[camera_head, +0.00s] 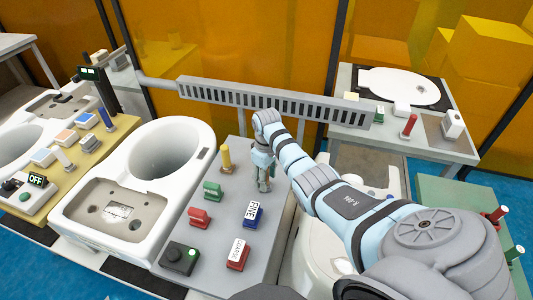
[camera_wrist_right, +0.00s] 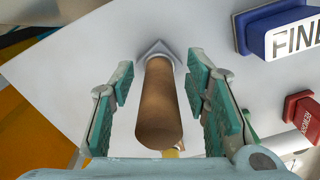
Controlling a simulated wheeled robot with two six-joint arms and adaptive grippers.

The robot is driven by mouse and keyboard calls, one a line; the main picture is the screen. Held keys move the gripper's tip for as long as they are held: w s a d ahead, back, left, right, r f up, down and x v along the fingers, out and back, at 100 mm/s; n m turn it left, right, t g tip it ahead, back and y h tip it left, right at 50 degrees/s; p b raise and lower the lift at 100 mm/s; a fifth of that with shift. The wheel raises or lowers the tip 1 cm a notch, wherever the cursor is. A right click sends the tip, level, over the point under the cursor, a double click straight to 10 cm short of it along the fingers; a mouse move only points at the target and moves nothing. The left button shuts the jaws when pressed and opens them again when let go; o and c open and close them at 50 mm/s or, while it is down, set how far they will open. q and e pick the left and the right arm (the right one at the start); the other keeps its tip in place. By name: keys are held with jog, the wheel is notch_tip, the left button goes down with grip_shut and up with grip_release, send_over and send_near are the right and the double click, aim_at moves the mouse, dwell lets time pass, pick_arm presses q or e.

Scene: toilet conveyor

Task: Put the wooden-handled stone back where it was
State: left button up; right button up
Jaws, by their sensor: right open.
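The wooden-handled stone (camera_wrist_right: 158,105) shows in the right wrist view as a brown round handle on a small grey angular base, which appears to rest on the pale grey table top. My right gripper (camera_wrist_right: 161,100) is open, with its green-padded fingers on either side of the handle and a visible gap at each side. In the head view my right gripper (camera_head: 264,178) points down at the back right of the grey table (camera_head: 222,240). The stone cannot be made out clearly there behind the fingers. My left gripper is not in view.
A yellow-handled tool (camera_head: 226,157) stands close to the left of my right gripper. A blue FINE block (camera_head: 252,214), a green block (camera_head: 213,190), and red blocks (camera_head: 199,217) (camera_head: 237,253) lie nearer. A white toilet bowl (camera_head: 140,185) is at left; a slotted grey rail (camera_head: 275,105) runs behind.

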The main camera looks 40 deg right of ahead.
notch_tip(320, 180, up, 12)
jog(key=shift+r+p, duration=0.2)
jog(key=shift+p, duration=0.7)
jog(key=shift+f, duration=0.1)
